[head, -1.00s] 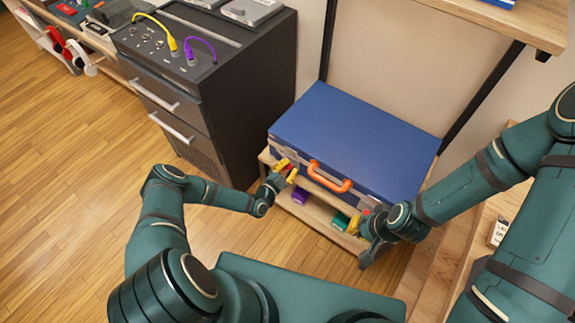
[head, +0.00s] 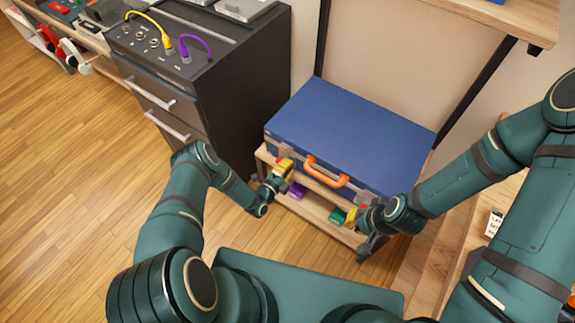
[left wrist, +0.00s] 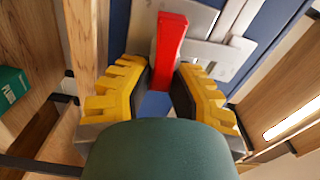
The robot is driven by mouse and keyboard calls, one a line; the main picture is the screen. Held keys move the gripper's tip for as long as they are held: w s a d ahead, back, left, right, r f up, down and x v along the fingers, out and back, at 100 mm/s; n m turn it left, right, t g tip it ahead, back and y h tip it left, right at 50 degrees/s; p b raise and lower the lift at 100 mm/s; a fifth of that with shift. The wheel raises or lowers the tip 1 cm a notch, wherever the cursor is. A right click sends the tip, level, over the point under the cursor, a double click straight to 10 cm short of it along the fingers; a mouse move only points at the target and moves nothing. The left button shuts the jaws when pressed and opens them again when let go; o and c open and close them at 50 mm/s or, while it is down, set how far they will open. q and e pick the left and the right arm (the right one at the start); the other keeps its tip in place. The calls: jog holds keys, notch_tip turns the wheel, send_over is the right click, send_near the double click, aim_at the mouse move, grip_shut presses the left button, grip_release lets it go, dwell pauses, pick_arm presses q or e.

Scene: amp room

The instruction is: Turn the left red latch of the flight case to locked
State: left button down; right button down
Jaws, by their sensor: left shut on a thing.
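The blue flight case (head: 350,130) lies flat on a low wooden shelf unit, with its orange handle (head: 325,173) at the front. My left gripper (head: 284,167) is at the left part of the case front. The left wrist view shows its yellow fingers shut on the left red latch (left wrist: 169,45), which stands upright in that picture in front of a metal plate.
A dark drawer cabinet (head: 215,90) with yellow and purple cables on top stands left of the case. Purple (head: 297,190) and green (head: 338,215) items sit on the shelf below. A black rack post (head: 480,90) rises behind on the right. Open wooden floor lies left.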

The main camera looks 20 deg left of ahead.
pick_arm(q)
jog(key=shift+w+m, duration=0.1)
jog(key=shift+m, duration=0.5)
jog(key=shift+f, duration=0.1)
jog(key=c, duration=0.9)
grip_release()
jog(key=shift+o, duration=0.2)
jog(key=v, duration=1.2)
